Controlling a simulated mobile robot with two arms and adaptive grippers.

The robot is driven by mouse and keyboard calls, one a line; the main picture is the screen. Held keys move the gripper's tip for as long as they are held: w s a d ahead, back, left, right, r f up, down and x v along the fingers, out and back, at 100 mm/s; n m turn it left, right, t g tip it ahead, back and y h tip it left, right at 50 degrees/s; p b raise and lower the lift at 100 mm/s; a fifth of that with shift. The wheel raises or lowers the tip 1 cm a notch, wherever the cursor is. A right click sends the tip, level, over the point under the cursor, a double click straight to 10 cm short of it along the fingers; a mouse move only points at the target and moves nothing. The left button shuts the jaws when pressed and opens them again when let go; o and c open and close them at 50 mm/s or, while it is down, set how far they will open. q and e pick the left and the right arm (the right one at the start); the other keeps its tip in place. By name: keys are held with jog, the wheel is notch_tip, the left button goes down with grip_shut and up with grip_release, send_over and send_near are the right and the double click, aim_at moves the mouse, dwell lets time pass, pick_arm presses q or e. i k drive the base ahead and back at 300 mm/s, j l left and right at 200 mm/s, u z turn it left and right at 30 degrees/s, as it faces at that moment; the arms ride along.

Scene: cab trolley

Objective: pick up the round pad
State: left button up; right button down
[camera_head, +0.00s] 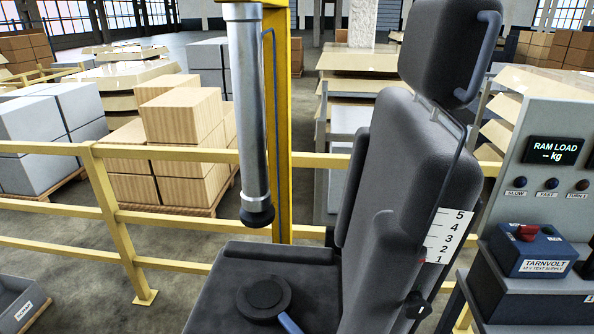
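The round pad (263,296) is a dark, thick disc with a smaller raised disc on top. It lies flat on the dark grey seat cushion (300,265), near the bottom of the head view. A blue-grey piece (289,323) reaches from the pad's near edge to the frame's bottom and is cut off there; I cannot tell if it is joined to the pad. Neither of my grippers shows in this view.
A metal ram (249,100) with a black tip hangs from a yellow post above the seat. The backrest (395,200) rises at the right. A control box (545,165) and blue supply unit (533,249) stand further right. Yellow rails (190,220) run behind; a grey bin (17,300) is lower left.

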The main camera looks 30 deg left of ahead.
aim_at(262, 299)
jog(key=u, duration=1.25)
